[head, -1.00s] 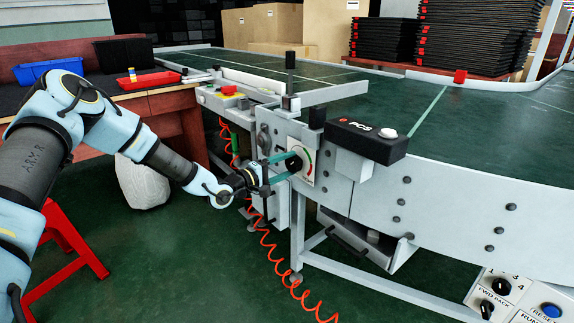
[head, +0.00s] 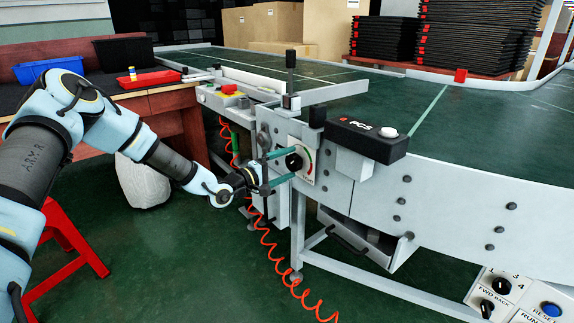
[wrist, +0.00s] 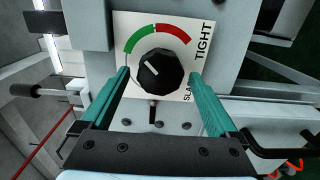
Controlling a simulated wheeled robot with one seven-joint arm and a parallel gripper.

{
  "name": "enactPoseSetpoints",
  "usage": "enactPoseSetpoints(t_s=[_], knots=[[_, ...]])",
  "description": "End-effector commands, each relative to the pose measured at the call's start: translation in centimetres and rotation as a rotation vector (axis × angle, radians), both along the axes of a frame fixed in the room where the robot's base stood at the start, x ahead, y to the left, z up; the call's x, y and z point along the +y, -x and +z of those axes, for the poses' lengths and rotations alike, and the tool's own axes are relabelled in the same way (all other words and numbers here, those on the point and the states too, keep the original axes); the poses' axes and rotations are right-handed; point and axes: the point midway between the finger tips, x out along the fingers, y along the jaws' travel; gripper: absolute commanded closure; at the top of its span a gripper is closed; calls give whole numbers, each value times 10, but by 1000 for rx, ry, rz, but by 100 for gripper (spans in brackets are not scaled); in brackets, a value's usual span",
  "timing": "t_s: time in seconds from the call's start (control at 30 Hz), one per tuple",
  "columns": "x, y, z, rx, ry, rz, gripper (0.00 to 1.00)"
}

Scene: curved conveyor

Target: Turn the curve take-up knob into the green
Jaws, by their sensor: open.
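The black take-up knob (wrist: 160,72) sits on a white dial plate (wrist: 188,22) with a green arc (wrist: 139,38) at upper left and a red arc (wrist: 174,35) at upper right in the wrist view. The knob's white mark points to the upper left, toward the green arc. The lettering "TIGHT" and partly hidden "SLA" shows on the plate. My gripper (wrist: 160,76) is open, with one green finger on each side of the knob and a gap to it. In the head view, the knob (head: 293,162) is at my gripper's (head: 287,166) fingertips.
A black box marked PCS (head: 365,140) juts out above and right of the dial. A red coiled cable (head: 268,240) hangs below my gripper. A red stool (head: 62,250) stands at left. A control panel (head: 515,298) is at lower right.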

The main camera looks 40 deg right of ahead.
Motion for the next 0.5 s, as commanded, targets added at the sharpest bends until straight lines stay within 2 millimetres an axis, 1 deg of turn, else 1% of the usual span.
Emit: enactPoseSetpoints(t_s=[0.07,0.17,0.4,0.5], knots=[[6,-1,0,0,-1,1,5],[20,-3,0,-1,-2,2,5],[68,-6,0,1,-1,3,5],[85,-6,0,0,-2,2,5]])
